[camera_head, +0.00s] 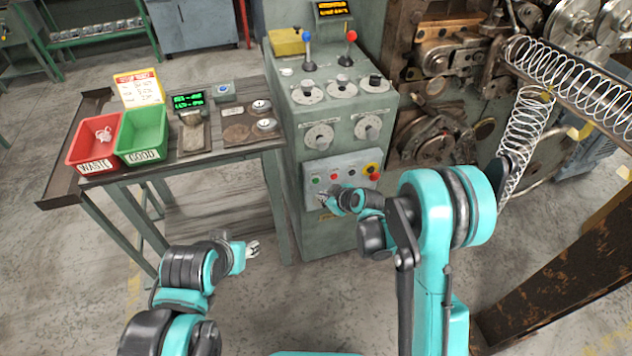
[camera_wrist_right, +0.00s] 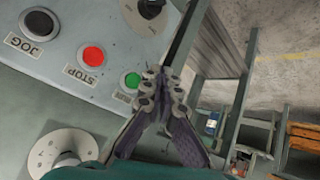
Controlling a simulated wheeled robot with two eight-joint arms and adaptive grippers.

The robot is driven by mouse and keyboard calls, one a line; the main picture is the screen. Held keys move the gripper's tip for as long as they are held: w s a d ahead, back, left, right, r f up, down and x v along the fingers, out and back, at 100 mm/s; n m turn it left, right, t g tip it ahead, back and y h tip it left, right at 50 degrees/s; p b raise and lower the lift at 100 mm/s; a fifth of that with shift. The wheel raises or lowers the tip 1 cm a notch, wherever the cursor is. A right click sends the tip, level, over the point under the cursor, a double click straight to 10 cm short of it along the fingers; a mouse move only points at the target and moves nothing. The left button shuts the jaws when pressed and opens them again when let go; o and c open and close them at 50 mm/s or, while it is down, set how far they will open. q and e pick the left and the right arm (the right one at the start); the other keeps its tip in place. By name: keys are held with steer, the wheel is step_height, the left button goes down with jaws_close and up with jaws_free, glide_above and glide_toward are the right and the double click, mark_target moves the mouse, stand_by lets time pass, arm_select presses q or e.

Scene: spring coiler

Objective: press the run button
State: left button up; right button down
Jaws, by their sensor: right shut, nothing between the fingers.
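The green button (camera_head: 315,179) sits at the left end of the button row on the grey control panel (camera_head: 343,162). In the right wrist view the green button (camera_wrist_right: 132,80) is just left of my fingertips; its label is mostly hidden. A red STOP button (camera_head: 334,177) and a black JOG button (camera_wrist_right: 38,23) are farther along the row. My right gripper (camera_head: 322,199) is shut and empty, just below the green button. In the wrist view its fingertips (camera_wrist_right: 160,76) meet close beside the button; I cannot tell whether they touch the panel. My left gripper (camera_head: 253,248) is low in front of the bench.
A red emergency knob (camera_head: 373,176) is at the panel's right. Dials and two levers are above. A bench (camera_head: 200,160) at left bears a red WASTE bin (camera_head: 95,140), a green GOOD bin (camera_head: 142,135) and a display (camera_head: 188,101). The coiling machine is at right.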

steer(key=shift+w+a, duration=0.25)
steer(key=shift+w, duration=0.55)
steer(key=shift+w+a, duration=0.25)
steer(key=shift+w, duration=0.5)
steer(key=shift+w+a, duration=0.15)
steer(key=shift+w, duration=0.25)
steer(key=shift+w+a, duration=0.1)
steer(key=shift+w, duration=0.25)
stand_by(0.8)
stand_by(0.3)
steer(key=shift+s+d, duration=0.25)
steer(key=shift+s, duration=0.55)
steer(key=s, duration=0.1)
steer(key=s+d, duration=0.1)
steer(key=s, duration=0.2)
steer(key=shift+s+d, duration=0.3)
steer(key=shift+s, duration=0.05)
